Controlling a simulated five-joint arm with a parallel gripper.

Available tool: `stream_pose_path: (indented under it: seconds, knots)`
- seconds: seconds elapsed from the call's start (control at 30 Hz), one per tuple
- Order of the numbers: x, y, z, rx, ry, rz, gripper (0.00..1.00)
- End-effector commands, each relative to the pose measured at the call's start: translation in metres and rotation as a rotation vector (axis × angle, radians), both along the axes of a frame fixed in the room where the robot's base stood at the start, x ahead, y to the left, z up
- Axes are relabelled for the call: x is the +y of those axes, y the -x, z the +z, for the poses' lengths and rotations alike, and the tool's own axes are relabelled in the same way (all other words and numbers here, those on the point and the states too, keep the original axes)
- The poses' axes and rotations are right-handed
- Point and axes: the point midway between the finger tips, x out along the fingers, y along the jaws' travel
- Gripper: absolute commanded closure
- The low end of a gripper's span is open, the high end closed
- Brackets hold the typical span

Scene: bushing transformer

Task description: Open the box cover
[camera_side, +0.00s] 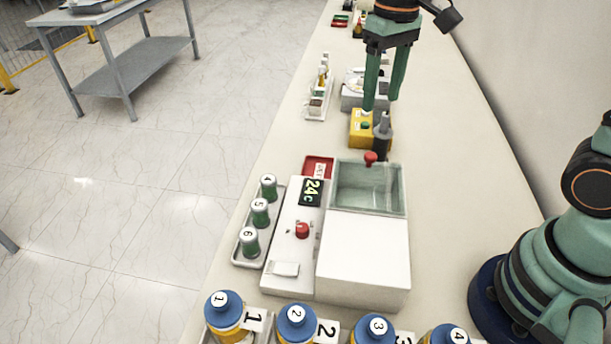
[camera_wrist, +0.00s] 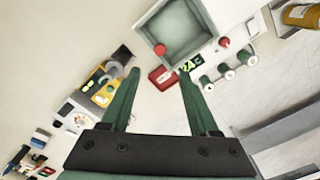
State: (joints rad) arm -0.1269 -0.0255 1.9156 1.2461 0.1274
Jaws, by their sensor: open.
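The white box (camera_side: 364,262) stands on the bench in the side view. Its far end has a see-through, teal-tinted cover (camera_side: 368,188) with a red knob (camera_side: 370,158) at its far edge. The cover looks shut over the compartment. In the wrist view the cover (camera_wrist: 188,28) is at the top, with the red knob (camera_wrist: 160,49) near its lower left corner. My gripper (camera_side: 380,104) is open and empty, above and beyond the knob in the side view. In the wrist view, my gripper's fingertips (camera_wrist: 159,71) lie apart, either side of the knob's line, not touching it.
A control panel with a "24c" display (camera_side: 311,192) and red button (camera_side: 302,231) adjoins the box. Green-bodied numbered bottles (camera_side: 260,213) stand left. Blue-capped bottles (camera_side: 296,316) line the front. A yellow block (camera_side: 361,128) and dark bottle (camera_side: 383,135) stand beyond the box.

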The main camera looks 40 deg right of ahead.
Motion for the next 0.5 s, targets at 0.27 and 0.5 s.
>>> stream_pose_path:
  seconds: [0.27, 0.5]
  knots:
    - [0.001, 0.001, -0.028, 0.012, 0.002, 0.0, 0.38]
    - [0.0, 0.001, -0.075, 0.012, 0.002, 0.0, 0.38]
